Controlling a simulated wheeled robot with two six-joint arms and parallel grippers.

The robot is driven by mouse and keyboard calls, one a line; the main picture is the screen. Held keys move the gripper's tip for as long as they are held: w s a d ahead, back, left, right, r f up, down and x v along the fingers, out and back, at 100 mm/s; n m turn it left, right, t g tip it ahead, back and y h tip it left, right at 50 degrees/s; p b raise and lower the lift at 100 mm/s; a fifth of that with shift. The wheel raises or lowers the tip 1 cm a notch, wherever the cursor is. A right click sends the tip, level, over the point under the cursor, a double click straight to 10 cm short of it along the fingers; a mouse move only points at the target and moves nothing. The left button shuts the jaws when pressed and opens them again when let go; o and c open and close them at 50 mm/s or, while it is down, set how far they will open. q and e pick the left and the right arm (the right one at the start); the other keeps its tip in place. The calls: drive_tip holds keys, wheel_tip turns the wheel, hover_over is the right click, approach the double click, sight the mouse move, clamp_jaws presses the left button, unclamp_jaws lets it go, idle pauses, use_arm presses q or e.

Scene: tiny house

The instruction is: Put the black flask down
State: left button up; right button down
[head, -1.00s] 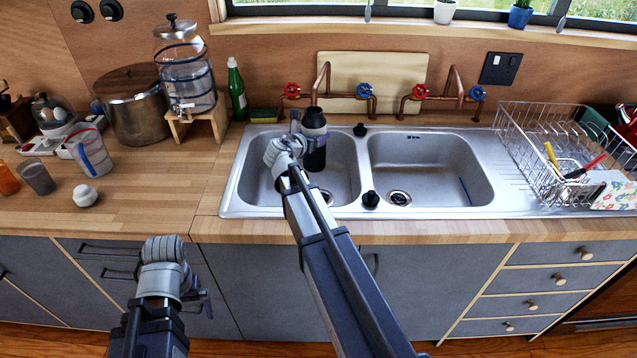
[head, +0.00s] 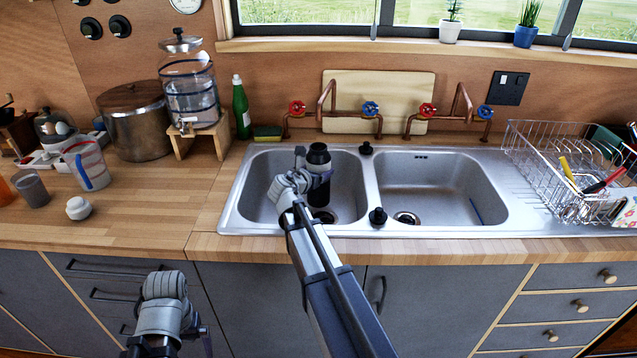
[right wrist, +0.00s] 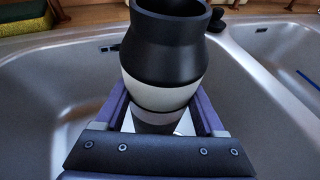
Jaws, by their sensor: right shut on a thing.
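The black flask (head: 319,168) stands upright in or just over the left sink basin (head: 262,190). It has a black body, a light band and an open round top, seen close up in the right wrist view (right wrist: 165,50). My right gripper (head: 312,185) is shut around its middle, one finger on each side (right wrist: 165,118). Whether the flask's base touches the basin floor I cannot tell. My left gripper (head: 200,335) is low in front of the cabinets, away from the flask; its fingers are mostly hidden.
Copper taps (head: 330,105) stand behind the sink. A wire dish rack (head: 560,170) is on the right. A green bottle (head: 241,107), a glass dispenser (head: 190,90) and a pot (head: 137,125) stand left.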

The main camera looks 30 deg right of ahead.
drive_tip(key=shift+f+b, duration=1.3)
drive_tip(key=shift+f, duration=0.35)
drive_tip(key=shift+f, duration=0.15)
unclamp_jaws()
drive_tip(key=shift+r, duration=0.25)
drive_tip(key=p+v, duration=0.4)
drive_tip(key=v, duration=0.8)
